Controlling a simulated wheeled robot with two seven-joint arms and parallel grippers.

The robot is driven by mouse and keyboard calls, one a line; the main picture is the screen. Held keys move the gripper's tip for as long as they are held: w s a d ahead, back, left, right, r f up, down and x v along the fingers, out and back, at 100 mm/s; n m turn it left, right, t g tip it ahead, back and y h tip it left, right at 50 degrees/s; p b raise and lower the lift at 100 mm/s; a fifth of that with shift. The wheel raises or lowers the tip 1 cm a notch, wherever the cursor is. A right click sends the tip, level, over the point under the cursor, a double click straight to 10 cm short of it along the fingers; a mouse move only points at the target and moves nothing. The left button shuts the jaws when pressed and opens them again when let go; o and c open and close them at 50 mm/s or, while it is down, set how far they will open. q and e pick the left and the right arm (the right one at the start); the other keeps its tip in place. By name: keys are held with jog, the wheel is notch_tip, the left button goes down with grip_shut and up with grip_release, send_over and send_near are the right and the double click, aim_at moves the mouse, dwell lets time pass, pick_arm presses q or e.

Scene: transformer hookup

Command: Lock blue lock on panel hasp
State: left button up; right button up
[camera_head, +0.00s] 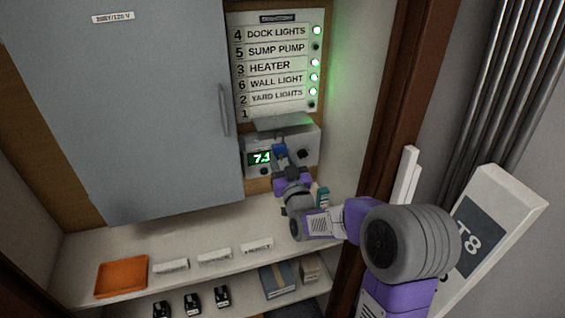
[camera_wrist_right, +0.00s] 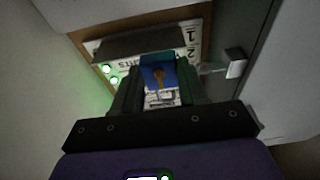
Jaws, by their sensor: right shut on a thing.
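My right gripper (camera_head: 280,163) reaches in front of the grey meter box below the label board. In the right wrist view its two dark fingers (camera_wrist_right: 159,95) are shut on the blue lock (camera_wrist_right: 152,76). A brass-coloured, key-like part shows on the lock's face. In the head view only a small blue patch of the lock (camera_head: 279,150) shows. The grey panel door (camera_head: 130,110) is closed, left of the gripper. A small pale bracket with a dark block (camera_wrist_right: 235,63) stands out from the panel in the wrist view, apart from the lock. I cannot tell whether it is the hasp.
The meter box (camera_head: 305,145) has a green display and dark knobs. The label board (camera_head: 277,65) has several green lamps. The shelf below holds an orange tray (camera_head: 122,276) and white labels. A wooden post (camera_head: 400,110) and a white T8 sign (camera_head: 490,235) stand at right.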

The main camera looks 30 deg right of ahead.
jog(key=shift+w+d+f+b, duration=0.15)
jog(key=shift+w+b, duration=0.15)
jog(key=shift+w, duration=0.35)
jog(key=shift+w+d+r+b, duration=0.1)
jog(key=shift+w+b, duration=0.2)
jog(key=shift+w, duration=0.35)
jog(key=shift+w+a+b, duration=0.15)
jog(key=shift+a+b, duration=0.1)
jog(key=shift+a, duration=0.55)
jog(key=shift+w+a+b, duration=0.15)
jog(key=shift+a+b, duration=0.05)
jog(key=shift+a, duration=0.6)
jog(key=shift+b, duration=0.35)
jog(key=shift+a, duration=0.2)
jog(key=shift+w+a, duration=0.15)
jog(key=shift+a, duration=0.2)
jog(key=shift+f+b, duration=0.95)
jog(key=shift+b, duration=0.3)
jog(key=o, duration=1.3)
jog(key=shift+c, duration=0.2)
